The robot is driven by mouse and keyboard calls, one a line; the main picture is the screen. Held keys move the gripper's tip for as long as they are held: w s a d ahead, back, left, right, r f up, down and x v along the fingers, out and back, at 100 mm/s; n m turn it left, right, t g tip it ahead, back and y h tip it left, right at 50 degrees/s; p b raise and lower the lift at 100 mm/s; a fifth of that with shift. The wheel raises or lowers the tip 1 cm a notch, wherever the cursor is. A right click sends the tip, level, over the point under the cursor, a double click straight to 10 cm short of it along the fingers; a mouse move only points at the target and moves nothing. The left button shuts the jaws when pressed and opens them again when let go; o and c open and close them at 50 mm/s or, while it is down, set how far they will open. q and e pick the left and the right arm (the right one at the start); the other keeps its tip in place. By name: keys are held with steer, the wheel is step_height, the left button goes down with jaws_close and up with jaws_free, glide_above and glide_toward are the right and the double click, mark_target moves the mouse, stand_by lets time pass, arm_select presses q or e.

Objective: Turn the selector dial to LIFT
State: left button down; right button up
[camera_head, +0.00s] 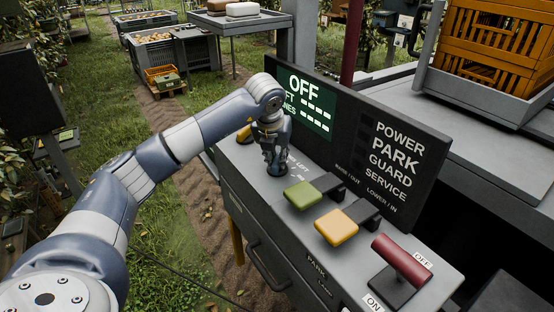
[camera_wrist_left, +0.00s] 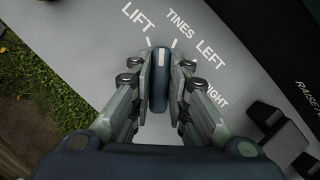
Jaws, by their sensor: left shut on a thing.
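The selector dial is a dark blue bar knob (camera_wrist_left: 159,82) on the grey console top. My left gripper (camera_wrist_left: 158,88) is shut on it, one finger on each side. A pale mark on the knob faces the top of the wrist view, between the tick by the LIFT label (camera_wrist_left: 138,16) and the tick by TINES LEFT (camera_wrist_left: 210,50). In the head view my left gripper (camera_head: 272,158) reaches down onto the dial (camera_head: 276,170), which it mostly hides. My right gripper is not in view.
A green paddle (camera_head: 299,195), a yellow paddle (camera_head: 336,227) and a red lever (camera_head: 402,261) stand along the console to the right. Behind the dial, an upright panel has a green screen (camera_head: 307,99) reading OFF. Orange crates (camera_head: 495,40) stand at the back right.

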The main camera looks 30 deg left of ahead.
arm_select(q)
steer(key=shift+n+g+y+b, duration=0.3)
steer(key=shift+n+y+b, duration=0.35)
steer(key=shift+n, duration=1.25)
steer(key=shift+r, duration=0.1)
steer(key=c, duration=1.5)
jaws_free()
steer(key=v, duration=1.2)
